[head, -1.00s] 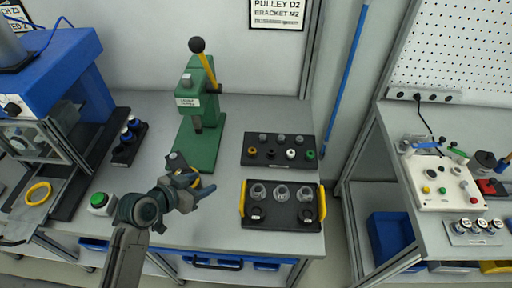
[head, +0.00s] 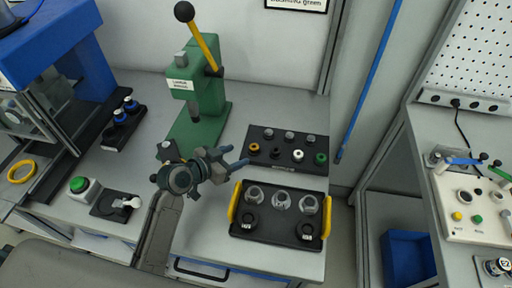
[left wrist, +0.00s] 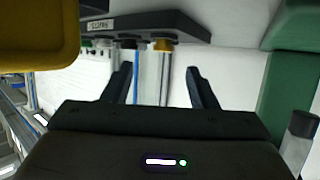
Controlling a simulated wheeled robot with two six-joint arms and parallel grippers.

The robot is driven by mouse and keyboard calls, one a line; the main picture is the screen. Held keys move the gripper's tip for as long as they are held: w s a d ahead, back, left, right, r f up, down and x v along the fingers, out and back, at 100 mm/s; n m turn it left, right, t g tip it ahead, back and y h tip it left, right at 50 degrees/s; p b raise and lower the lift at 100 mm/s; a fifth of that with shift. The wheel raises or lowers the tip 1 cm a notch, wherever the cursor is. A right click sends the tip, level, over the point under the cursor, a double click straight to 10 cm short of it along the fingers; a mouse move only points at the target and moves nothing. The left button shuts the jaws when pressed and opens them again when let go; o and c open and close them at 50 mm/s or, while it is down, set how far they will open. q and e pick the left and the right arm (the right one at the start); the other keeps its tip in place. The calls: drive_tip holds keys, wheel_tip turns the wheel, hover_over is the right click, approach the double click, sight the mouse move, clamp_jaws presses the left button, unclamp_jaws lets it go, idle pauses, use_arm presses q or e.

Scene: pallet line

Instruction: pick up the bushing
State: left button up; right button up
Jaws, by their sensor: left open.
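A row of small ring-shaped parts sits at the front of the dark back tray (head: 262,138): an orange one (head: 254,147), a black one (head: 275,153), a white one (head: 298,155) and a green one (head: 321,158). I cannot tell for sure which is the bushing; a partly cut-off wall sign (head: 297,3) ends in "green". My left gripper (head: 240,160) is open and empty, just left of this tray. In the left wrist view its fingers (left wrist: 162,88) point towards the tray (left wrist: 150,23), with the orange part (left wrist: 163,45) beyond the gap. My right gripper is not in view.
A front tray with yellow handles (head: 232,203) holds several metal and black parts, close by the gripper. A green lever press (head: 205,90) stands behind it. Bare bench separates press and trays.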

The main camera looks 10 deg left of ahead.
sight(255, 145)
use_arm(q)
drive_tip(key=x, duration=0.2)
drive_tip(key=shift+w+d, duration=0.2)
drive_tip(key=shift+w, duration=0.05)
drive_tip(key=p+x, duration=0.1)
drive_tip(key=x, duration=0.1)
drive_tip(key=p+x, duration=0.1)
drive_tip(key=x, duration=0.1)
drive_tip(key=shift+w+a+r+p, duration=0.15)
drive_tip(key=shift+w+r+p, duration=0.1)
drive_tip(key=shift+p, duration=0.1)
drive_tip(key=shift+w+d+f, duration=0.3)
drive_tip(key=shift+w+f, duration=0.1)
drive_tip(key=c, duration=1.1)
drive_tip(key=shift+r, duration=0.15)
